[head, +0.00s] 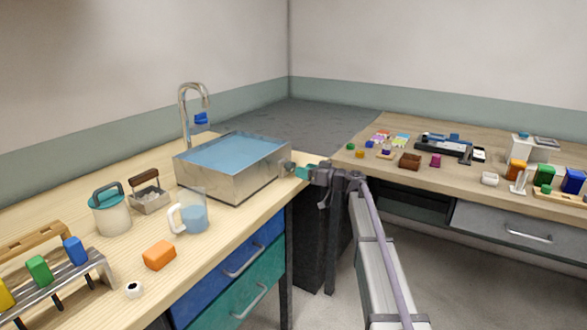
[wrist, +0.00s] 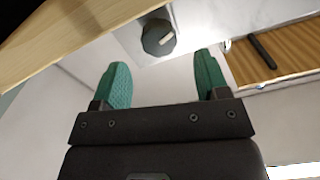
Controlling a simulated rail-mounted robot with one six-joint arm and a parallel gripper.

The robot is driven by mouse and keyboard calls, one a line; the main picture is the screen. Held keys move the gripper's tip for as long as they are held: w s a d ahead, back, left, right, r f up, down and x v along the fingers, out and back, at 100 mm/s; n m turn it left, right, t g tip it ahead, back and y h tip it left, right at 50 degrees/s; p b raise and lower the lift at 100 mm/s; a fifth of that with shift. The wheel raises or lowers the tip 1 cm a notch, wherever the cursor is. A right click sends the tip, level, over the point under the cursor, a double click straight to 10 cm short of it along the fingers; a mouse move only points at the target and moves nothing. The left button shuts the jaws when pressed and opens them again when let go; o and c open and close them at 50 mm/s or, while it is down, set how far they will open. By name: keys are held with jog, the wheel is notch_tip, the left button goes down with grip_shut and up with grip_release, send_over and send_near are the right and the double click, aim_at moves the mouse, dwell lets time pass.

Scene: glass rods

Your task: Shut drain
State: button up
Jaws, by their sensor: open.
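The metal sink (head: 222,181) stands on the wooden counter and holds blue water (head: 235,151). A round grey knob (head: 289,168) sits on the sink's right side, and it also shows in the wrist view (wrist: 154,40) with a pale mark on its face. The drain opening itself is not visible. My gripper (head: 301,172) is beside the sink's right end, close to the knob. In the wrist view my gripper (wrist: 162,62) has its two teal fingers wide apart and empty, with the knob ahead of the gap, apart from both fingers.
A tap (head: 186,105) with a blue handle rises behind the sink. A measuring jug (head: 193,213), a lidded canister (head: 111,213) and an orange block (head: 159,255) stand left of my arm. Another bench (head: 400,172) with small items is at right.

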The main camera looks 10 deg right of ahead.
aim_at(294, 167)
jog(key=x, duration=0.5)
jog(key=shift+w+a, duration=0.15)
jog(key=shift+c, duration=0.3)
jog(key=c, duration=0.9)
jog(key=shift+o, duration=0.2)
jog(key=m, duration=0.4)
jog(key=o, duration=0.9)
